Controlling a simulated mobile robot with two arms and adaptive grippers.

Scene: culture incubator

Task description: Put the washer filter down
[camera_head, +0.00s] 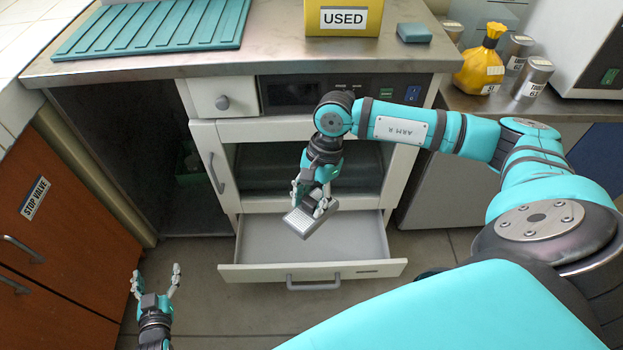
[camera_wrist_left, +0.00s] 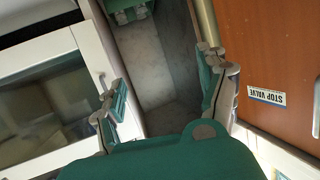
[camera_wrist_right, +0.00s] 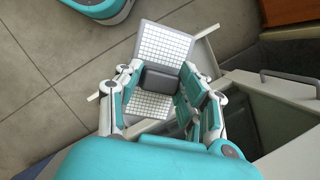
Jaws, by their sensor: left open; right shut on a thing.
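The washer filter (camera_head: 306,220) is a flat grey-white square with a grid pattern. In the right wrist view the filter (camera_wrist_right: 166,44) shows a dark raised grip in its middle. My right gripper (camera_head: 322,203) is shut on it, and its fingers also show in the right wrist view (camera_wrist_right: 160,84). The filter hangs tilted in front of the machine, over the open lower drawer (camera_head: 312,271) in the head view. I cannot tell its height above the drawer. My left gripper (camera_head: 157,279) is open and empty at lower left; its spread fingers also show in the left wrist view (camera_wrist_left: 163,97).
The machine's window compartment (camera_head: 252,165) is above the drawer. A yellow box marked USED (camera_head: 343,18), a teal block (camera_head: 414,33) and a ribbed teal mat (camera_head: 155,27) are on the counter. Orange cabinets (camera_head: 62,220) with a STOP VALVE label are at left. Floor between is clear.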

